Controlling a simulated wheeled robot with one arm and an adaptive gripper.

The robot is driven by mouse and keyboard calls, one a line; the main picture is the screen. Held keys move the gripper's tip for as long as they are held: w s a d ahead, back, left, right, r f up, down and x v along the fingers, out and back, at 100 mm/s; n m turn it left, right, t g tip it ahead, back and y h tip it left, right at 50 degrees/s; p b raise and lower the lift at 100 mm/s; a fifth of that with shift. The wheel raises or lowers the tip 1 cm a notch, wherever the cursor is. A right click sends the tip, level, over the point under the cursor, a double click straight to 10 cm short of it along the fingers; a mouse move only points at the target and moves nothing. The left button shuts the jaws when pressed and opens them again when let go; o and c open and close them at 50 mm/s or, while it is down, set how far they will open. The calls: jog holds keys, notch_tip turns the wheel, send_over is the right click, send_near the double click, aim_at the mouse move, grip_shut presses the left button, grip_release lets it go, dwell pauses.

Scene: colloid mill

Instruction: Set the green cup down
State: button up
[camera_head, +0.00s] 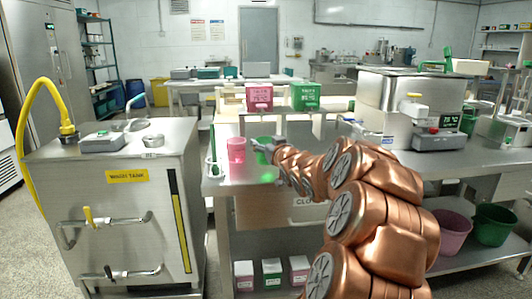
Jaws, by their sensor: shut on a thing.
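The green cup (263,141) is at the left part of the steel table (222,188), partly hidden by my gripper (260,148). My gripper is shut on it, though the fingers are small in this view. A green patch shows on the steel below the cup. I cannot tell whether the cup's base touches the table. A pink cup (236,150) stands just to the left of the green cup, close to it.
Pink (259,97) and green (306,96) labelled containers are behind the cups. A large steel vessel (405,95) stands at the right. Pink (452,232) and green (495,225) buckets sit on the lower shelf.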

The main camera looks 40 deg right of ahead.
jog(key=shift+f, duration=1.55)
jog(key=shift+f+b, duration=0.1)
jog(key=shift+b, duration=0.25)
jog(key=o, duration=1.3)
jog(key=shift+f, duration=0.15)
